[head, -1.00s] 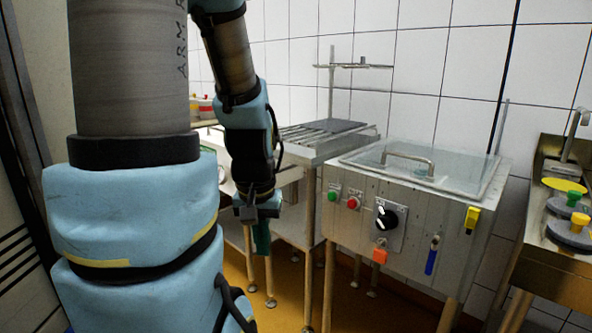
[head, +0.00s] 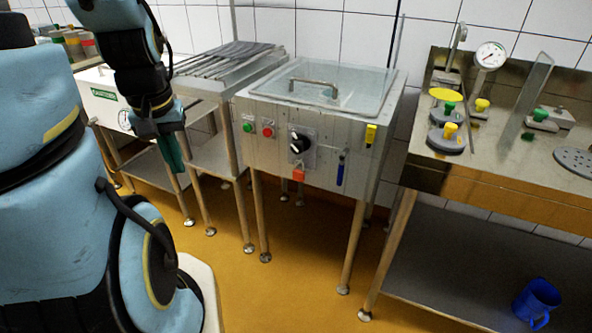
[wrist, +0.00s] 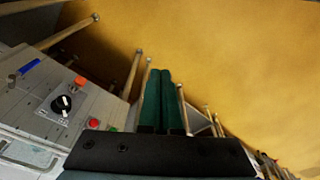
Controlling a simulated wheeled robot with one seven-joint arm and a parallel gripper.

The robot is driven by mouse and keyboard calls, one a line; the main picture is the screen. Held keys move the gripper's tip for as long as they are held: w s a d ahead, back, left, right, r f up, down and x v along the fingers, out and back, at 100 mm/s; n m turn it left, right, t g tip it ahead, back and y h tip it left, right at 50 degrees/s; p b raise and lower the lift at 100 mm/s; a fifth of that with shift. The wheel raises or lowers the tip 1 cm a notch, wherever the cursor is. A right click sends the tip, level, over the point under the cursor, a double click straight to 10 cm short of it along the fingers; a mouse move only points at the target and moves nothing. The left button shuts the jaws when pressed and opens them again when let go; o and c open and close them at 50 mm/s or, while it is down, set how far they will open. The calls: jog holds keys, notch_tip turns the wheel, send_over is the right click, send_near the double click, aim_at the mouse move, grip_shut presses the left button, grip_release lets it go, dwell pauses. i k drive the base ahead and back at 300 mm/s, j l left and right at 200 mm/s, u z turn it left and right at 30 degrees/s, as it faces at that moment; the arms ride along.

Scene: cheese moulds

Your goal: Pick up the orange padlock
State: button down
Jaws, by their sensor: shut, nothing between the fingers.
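The orange padlock (head: 299,175) hangs on the front of the steel machine, just below the black rotary switch (head: 300,143). It also shows in the wrist view as a small orange block (wrist: 80,82) at the left. My gripper (head: 175,168) is to the left of the machine in the head view, pointing down, apart from the padlock. In the wrist view its two green fingers (wrist: 161,100) lie together with nothing between them.
Green (head: 247,127) and red (head: 267,130) buttons are left of the switch. A steel bench (head: 500,195) stands at the right. The yellow floor (head: 270,290) before the machine is clear.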

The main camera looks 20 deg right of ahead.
aim_at(298, 175)
jog(key=l+u, duration=0.15)
jog(key=u, duration=0.25)
jog(key=k+l+u, duration=0.1)
jog(key=u, duration=0.35)
jog(key=k+l+u, duration=0.1)
jog(key=u, duration=0.3)
jog(key=k+l+u, duration=0.1)
jog(key=u, duration=0.35)
jog(key=k+l, duration=0.25)
jog(key=k, duration=0.15)
jog(key=k+l, duration=0.25)
jog(key=k, duration=0.15)
